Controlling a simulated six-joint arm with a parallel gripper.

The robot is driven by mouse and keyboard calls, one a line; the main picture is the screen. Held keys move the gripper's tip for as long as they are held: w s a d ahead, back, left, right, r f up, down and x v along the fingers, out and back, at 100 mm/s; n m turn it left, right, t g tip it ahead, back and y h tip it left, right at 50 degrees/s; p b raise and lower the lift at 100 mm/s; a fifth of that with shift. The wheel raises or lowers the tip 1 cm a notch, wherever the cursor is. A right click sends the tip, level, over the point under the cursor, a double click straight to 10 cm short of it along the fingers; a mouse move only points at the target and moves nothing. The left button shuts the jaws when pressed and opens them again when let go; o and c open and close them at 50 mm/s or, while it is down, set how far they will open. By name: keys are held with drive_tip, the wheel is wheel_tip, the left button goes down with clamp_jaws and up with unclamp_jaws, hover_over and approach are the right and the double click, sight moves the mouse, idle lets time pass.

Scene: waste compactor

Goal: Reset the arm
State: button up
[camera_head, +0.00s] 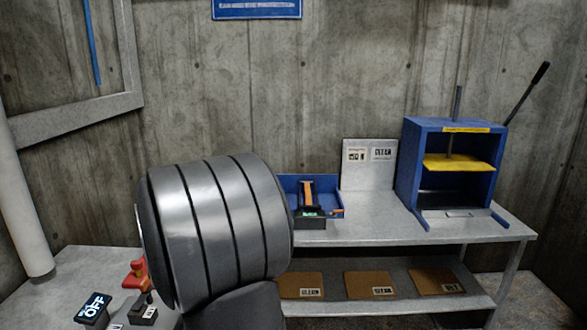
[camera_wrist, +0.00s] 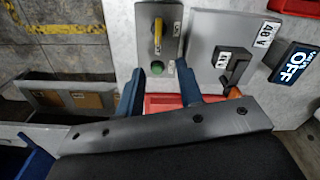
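My gripper (camera_wrist: 160,66) shows in the wrist view with its two blue fingers apart, so it is open. I see nothing held between the fingers. Beyond them is a grey panel (camera_wrist: 170,22) with a yellow handle (camera_wrist: 158,35) and a green button (camera_wrist: 157,67). A red object (camera_wrist: 160,102) lies partly hidden behind the fingers. In the head view, a large grey ribbed link of my arm (camera_head: 215,230) fills the left middle, and my gripper cannot be seen there.
A blue press (camera_head: 408,160) with a yellow plate (camera_head: 458,163) and a raised lever (camera_head: 528,92) stands on the table's right. A blue tray (camera_head: 336,211) sits left of it. Cardboard pieces (camera_head: 371,285) lie on the lower shelf. An OFF sign (camera_head: 95,306) stands front left.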

drive_tip(key=f+n, duration=0.2)
drive_tip(key=f, duration=0.2)
drive_tip(key=f+n, duration=0.2)
drive_tip(key=f, duration=0.2)
drive_tip(key=f+n, duration=0.2)
drive_tip(key=f, duration=0.2)
drive_tip(key=shift+s+d+f, duration=0.2)
drive_tip(key=shift+s, duration=0.15)
drive_tip(key=shift+s+d+f+n, duration=0.1)
drive_tip(key=shift+s+f+n, duration=0.1)
drive_tip(key=shift+f+n, duration=0.25)
drive_tip(key=shift+r, duration=0.1)
drive_tip(key=shift+w+r+m, duration=0.1)
drive_tip(key=shift+r+m, duration=0.1)
drive_tip(key=shift+m, duration=0.05)
drive_tip(key=r+m, duration=0.1)
drive_tip(key=r, duration=0.1)
drive_tip(key=r+m, duration=0.1)
drive_tip(key=r, duration=0.1)
drive_tip(key=w+r+m, duration=0.1)
drive_tip(key=r, duration=0.2)
drive_tip(key=shift+a, duration=0.4)
wheel_tip(320, 180, up, 8)
drive_tip(key=m, duration=0.5)
drive_tip(key=shift+s+d+r, duration=0.2)
drive_tip(key=shift+s+d, duration=0.05)
drive_tip(key=shift+s, duration=0.05)
drive_tip(key=shift+r, duration=0.1)
